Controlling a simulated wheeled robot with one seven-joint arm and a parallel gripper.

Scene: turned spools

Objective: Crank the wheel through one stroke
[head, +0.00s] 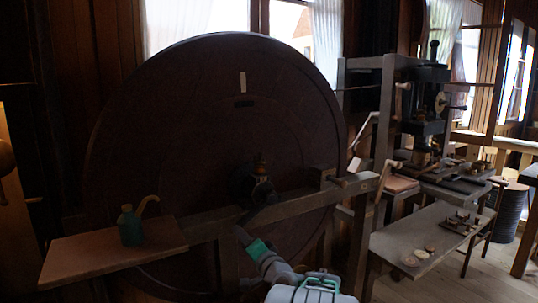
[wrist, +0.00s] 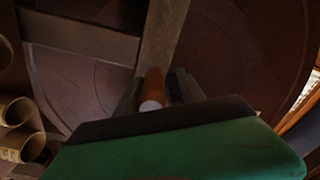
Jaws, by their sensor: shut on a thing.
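The large dark wheel (head: 200,130) stands upright behind a wooden beam, with a pale mark (head: 243,82) near its top. Its hub (head: 258,185) is at the centre, with an orange-brown part on it. My gripper (head: 254,208) reaches up to the area just below the hub. In the wrist view, my gripper (wrist: 157,90) is shut on an orange-brown crank handle (wrist: 152,88) with a pale round end. The handle sits between the two dark fingers, and a flat bar (wrist: 160,40) runs upward from it. In the head view my arm and gripper hide the handle.
A wooden beam (head: 300,203) crosses in front of the wheel. A wooden shelf (head: 90,262) at left holds a green oil can (head: 131,226). At right stand a dark machine (head: 425,110) and a low bench (head: 430,235) with round wooden pieces.

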